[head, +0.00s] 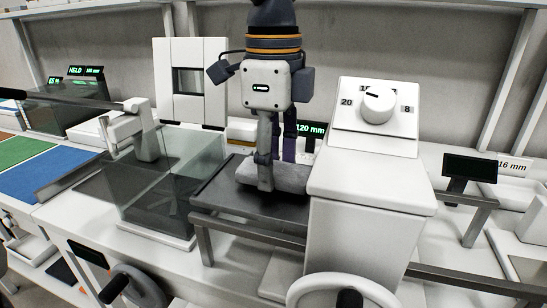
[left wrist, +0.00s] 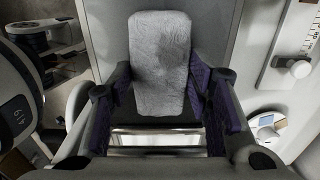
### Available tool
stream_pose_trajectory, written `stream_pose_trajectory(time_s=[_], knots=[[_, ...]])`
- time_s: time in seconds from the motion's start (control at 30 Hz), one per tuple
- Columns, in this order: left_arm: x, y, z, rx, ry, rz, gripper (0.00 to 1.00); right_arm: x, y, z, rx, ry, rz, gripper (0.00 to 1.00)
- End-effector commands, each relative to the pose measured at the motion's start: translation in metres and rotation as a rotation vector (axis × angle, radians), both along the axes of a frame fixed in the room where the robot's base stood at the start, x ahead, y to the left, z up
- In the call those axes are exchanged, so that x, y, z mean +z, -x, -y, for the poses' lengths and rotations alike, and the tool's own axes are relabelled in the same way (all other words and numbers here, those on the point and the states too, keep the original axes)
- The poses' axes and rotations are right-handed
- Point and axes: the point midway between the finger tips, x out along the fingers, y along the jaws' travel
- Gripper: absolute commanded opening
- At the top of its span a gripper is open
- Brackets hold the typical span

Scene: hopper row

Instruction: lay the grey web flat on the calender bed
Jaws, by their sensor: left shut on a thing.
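The grey web (head: 290,178) is a thick, soft-looking grey piece at the dark calender bed (head: 215,187). My left gripper (head: 276,172) points down over the bed and is shut on the web. In the left wrist view the web (left wrist: 160,45) appears as a pale, rumpled rectangle between the two purple-padded fingers of my left gripper (left wrist: 160,82). The web looks roughly level, on or just above the bed; I cannot tell whether its whole underside touches. Part of it is hidden behind a finger. My right gripper is not in view.
A white housing with a dial (head: 377,107) stands close to the right of the bed. A glass-sided box (head: 150,200) stands to the left, and a white cabinet (head: 191,80) behind. A 120 mm display (head: 310,130) is partly hidden behind my gripper. A handwheel (head: 340,290) sits in front.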

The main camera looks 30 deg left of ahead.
Motion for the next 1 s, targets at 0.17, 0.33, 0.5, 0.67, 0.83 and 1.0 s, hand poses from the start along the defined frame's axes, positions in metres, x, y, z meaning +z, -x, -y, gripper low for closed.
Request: stream_pose_trajectory(time_s=[0.17, 0.33, 0.5, 0.67, 0.83, 1.0], knots=[[-0.003, 0.000, 0.000, 0.000, -0.001, 0.000, 0.19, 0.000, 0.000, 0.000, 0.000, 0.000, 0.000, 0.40], [-0.007, 0.000, 0.000, 0.001, -0.001, -0.001, 0.19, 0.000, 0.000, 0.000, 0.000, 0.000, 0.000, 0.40], [-0.008, 0.000, 0.000, 0.001, -0.001, 0.000, 0.65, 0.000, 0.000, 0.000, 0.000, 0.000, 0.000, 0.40], [-0.008, 0.000, 0.000, 0.000, -0.001, 0.000, 0.69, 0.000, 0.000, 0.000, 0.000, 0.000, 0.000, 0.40], [-0.006, 0.000, 0.000, 0.001, -0.001, 0.000, 0.69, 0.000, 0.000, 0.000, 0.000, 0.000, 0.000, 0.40], [0.026, -0.001, 0.000, 0.001, -0.001, 0.006, 0.69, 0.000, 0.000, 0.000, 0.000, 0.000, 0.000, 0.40]])
